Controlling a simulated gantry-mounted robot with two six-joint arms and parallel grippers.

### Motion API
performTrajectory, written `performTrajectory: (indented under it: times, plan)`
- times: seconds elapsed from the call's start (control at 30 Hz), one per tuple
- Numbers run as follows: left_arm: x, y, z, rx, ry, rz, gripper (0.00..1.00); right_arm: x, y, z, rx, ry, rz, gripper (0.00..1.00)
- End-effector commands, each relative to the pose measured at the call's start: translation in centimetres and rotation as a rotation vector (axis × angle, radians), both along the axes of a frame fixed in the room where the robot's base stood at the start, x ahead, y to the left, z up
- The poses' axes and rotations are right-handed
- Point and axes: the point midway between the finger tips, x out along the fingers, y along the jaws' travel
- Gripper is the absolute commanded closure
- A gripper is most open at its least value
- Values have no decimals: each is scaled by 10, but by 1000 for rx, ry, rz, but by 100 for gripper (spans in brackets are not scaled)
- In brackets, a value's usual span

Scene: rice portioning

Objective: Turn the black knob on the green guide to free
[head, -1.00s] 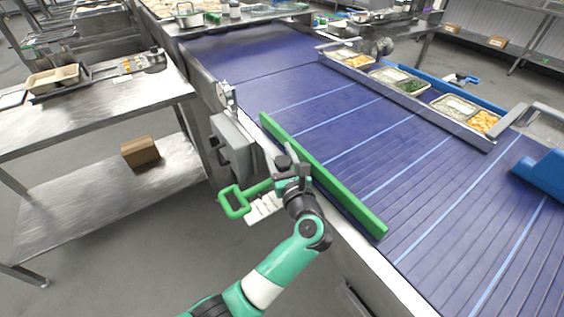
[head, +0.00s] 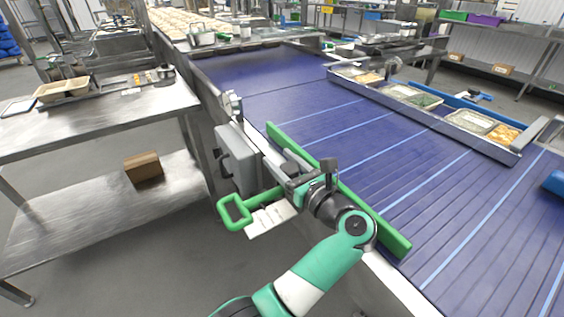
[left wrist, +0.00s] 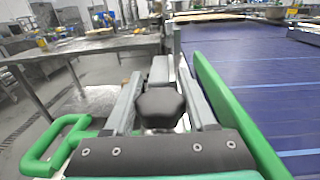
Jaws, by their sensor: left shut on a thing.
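The green guide (head: 378,223) is a long bar along the near edge of the blue conveyor. A green loop handle (head: 228,222) sticks out to its left. My left gripper (head: 291,178) is at the conveyor's edge, between handle and guide. In the left wrist view its two grey fingers (left wrist: 160,88) are shut on the black knob (left wrist: 160,106), one on each side. The guide (left wrist: 225,105) runs along the right there and the handle (left wrist: 48,143) is at the left. My right gripper is not in view.
A grey box (head: 238,160) is mounted on the conveyor's side. A steel table (head: 95,125) with trays stands at the left. Food trays stand in a rail (head: 450,128) on the belt's far side. The belt (head: 340,110) between guide and rail is clear.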

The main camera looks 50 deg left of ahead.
Motion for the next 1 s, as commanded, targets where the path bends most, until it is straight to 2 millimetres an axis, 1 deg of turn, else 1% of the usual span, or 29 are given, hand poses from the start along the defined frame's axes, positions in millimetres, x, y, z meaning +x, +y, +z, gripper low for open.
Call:
performTrajectory:
  times: [0.07,0.1,0.23,0.27,0.53,0.63,0.77,0.9,1.0]
  plan:
    - [0,0,-1,-2,2,0,99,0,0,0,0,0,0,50]
    - [0,0,-1,-2,2,0,38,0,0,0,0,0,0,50]
    - [0,0,-1,-2,2,-1,15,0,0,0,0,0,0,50]
    - [0,0,-1,-2,2,-1,14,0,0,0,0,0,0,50]
    - [0,-1,0,-1,1,-1,14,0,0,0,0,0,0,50]
    - [-1,-9,1,-1,2,-4,14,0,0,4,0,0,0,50]
    - [-4,-32,3,0,3,-7,14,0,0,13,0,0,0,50]
    - [-10,-67,3,0,3,-7,14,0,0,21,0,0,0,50]
    - [-14,-88,2,0,4,-5,14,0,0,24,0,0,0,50]
